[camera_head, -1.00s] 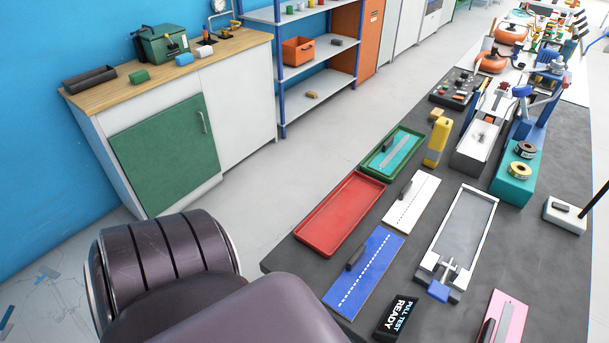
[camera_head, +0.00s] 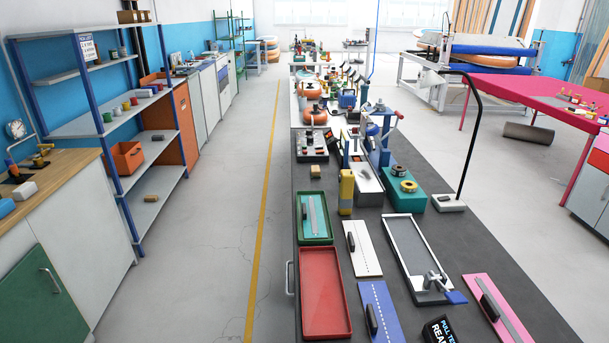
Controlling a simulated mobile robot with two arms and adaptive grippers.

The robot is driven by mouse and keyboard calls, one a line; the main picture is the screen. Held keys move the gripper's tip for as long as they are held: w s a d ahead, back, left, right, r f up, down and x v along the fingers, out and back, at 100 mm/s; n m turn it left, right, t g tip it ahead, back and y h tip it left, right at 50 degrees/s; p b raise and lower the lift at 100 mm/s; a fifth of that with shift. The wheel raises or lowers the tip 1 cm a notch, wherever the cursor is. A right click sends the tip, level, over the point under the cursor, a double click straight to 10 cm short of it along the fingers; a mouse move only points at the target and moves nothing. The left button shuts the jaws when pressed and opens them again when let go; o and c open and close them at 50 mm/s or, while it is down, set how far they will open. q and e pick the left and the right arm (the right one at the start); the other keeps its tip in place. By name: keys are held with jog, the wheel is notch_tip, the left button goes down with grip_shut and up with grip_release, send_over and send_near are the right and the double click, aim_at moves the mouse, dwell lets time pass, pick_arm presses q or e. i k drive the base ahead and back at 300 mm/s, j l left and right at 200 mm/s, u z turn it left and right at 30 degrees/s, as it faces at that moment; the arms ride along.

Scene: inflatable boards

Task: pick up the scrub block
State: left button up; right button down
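I cannot tell for sure which thing is the scrub block. A small tan block (camera_head: 316,172) lies on the dark workbench top (camera_head: 415,197), left of the yellow upright tool. Another small tan block (camera_head: 151,198) lies on the lowest shelf of the blue-post rack at the left. A small dark block (camera_head: 158,138) lies on the shelf above, beside the orange bin (camera_head: 127,157). Neither of my grippers shows in the head view.
The bench carries a red tray (camera_head: 325,290), a green tray (camera_head: 314,218), white, blue and pink boards, and a clamp frame (camera_head: 418,258). A wooden-top cabinet (camera_head: 60,175) stands left. The grey floor aisle with its yellow line (camera_head: 264,200) is clear.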

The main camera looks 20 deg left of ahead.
aim_at(315, 170)
jog(key=j+z, duration=0.25)
jog(key=j, duration=0.45)
jog(key=j+z, duration=0.2)
jog(key=j, duration=0.55)
jog(key=k+j+z, duration=0.25)
jog(key=j, duration=0.45)
jog(key=i, duration=0.1)
